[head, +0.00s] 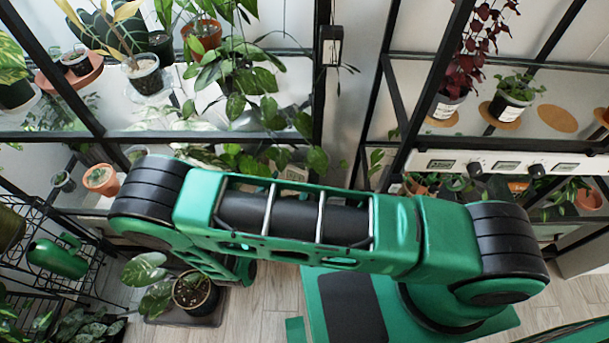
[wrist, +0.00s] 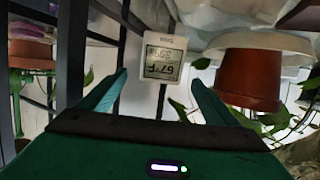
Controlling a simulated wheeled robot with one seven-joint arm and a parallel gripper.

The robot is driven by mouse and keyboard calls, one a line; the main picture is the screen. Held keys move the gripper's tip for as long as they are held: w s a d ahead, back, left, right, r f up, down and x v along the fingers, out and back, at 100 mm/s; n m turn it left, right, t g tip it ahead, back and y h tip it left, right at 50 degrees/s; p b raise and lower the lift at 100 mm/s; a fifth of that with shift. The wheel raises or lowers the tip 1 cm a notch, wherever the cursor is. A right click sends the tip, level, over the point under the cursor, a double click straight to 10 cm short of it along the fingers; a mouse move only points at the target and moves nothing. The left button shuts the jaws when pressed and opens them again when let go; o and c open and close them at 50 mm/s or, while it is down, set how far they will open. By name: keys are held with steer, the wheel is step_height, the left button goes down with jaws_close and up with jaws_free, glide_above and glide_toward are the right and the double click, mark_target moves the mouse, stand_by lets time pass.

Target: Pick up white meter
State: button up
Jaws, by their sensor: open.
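The white meter (wrist: 162,59) shows in the wrist view, a small white block with a grey digital display whose digits appear upside down. It is beyond my gripper (wrist: 158,78), roughly centred between the two green fingers. The fingers are apart with nothing held between them. I cannot tell how far the meter is from the fingertips. In the head view I cannot make out the meter, and my arm covers much of the middle; my gripper's fingers are not clearly seen there.
In the wrist view a terracotta pot (wrist: 250,75) is right of the meter, and dark rack bars stand at left. In the head view, shelves hold several plants, a white panel with knobs (head: 505,164) is at right, and a potted plant (head: 196,293) stands low at left.

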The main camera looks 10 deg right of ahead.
mark_target(297, 174)
steer(key=x, duration=0.5)
steer(key=shift+w+d, duration=0.1)
steer(key=shift+d, duration=0.1)
steer(key=shift+a+x, duration=0.1)
steer(key=shift+x, duration=1.3)
steer(key=shift+a+x, duration=0.15)
steer(key=shift+x, duration=1.2)
steer(key=shift+w+f, duration=0.1)
steer(key=shift+w, duration=0.05)
steer(key=c, duration=1.1)
